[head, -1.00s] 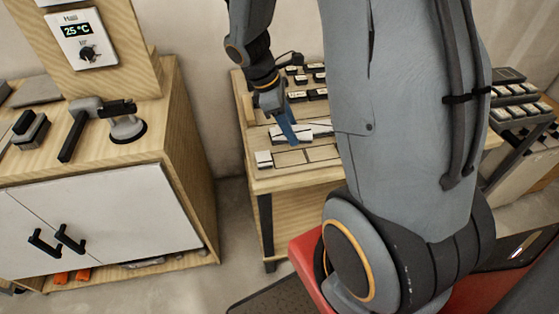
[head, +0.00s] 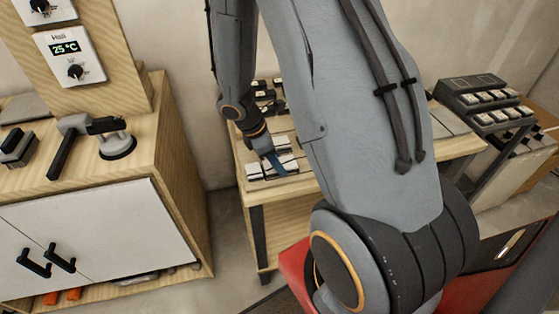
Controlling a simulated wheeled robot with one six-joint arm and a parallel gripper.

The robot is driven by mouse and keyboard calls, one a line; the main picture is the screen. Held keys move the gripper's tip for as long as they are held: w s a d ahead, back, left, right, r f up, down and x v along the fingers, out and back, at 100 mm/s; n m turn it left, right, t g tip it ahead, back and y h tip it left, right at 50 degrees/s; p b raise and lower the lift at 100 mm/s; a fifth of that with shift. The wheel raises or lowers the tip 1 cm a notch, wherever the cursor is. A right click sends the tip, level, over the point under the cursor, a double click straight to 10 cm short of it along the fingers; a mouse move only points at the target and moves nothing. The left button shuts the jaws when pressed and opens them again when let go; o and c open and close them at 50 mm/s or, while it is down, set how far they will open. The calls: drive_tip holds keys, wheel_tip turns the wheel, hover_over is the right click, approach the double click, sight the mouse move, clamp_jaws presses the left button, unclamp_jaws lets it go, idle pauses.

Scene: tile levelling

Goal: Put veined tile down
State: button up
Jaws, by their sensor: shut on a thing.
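Another white tile (head: 257,171) lies just left of the fingers.
Several dark holders (head: 265,95) stand at the back of the bench. My arm hides the bench's middle. A cabinet at left carries a black-handled tool (head: 68,145) and a round suction cup (head: 117,146). A rack of small blocks (head: 485,98) stands at right.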

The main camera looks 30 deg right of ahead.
drive_tip(key=shift+f, duration=0.15)
drive_tip(key=shift+f, duration=0.2)
drive_tip(key=o, duration=1.1)
drive_tip(key=shift+r, duration=0.1)
drive_tip(key=b+v, duration=0.1)
drive_tip(key=v, duration=1)
drive_tip(key=s+a+r+m+t+y, duration=0.1)
drive_tip(key=s+a+r+m+y, duration=0.1)
drive_tip(key=s+a+m, duration=0.2)
drive_tip(key=s+a+r+m+t+y, duration=0.1)
drive_tip(key=s+a+m, duration=0.3)
drive_tip(key=m, duration=0.6)
drive_tip(key=shift+s+r+m+y, duration=0.3)
drive_tip(key=shift+r+m+y, duration=0.1)
drive_tip(key=shift+r+y, duration=0.4)
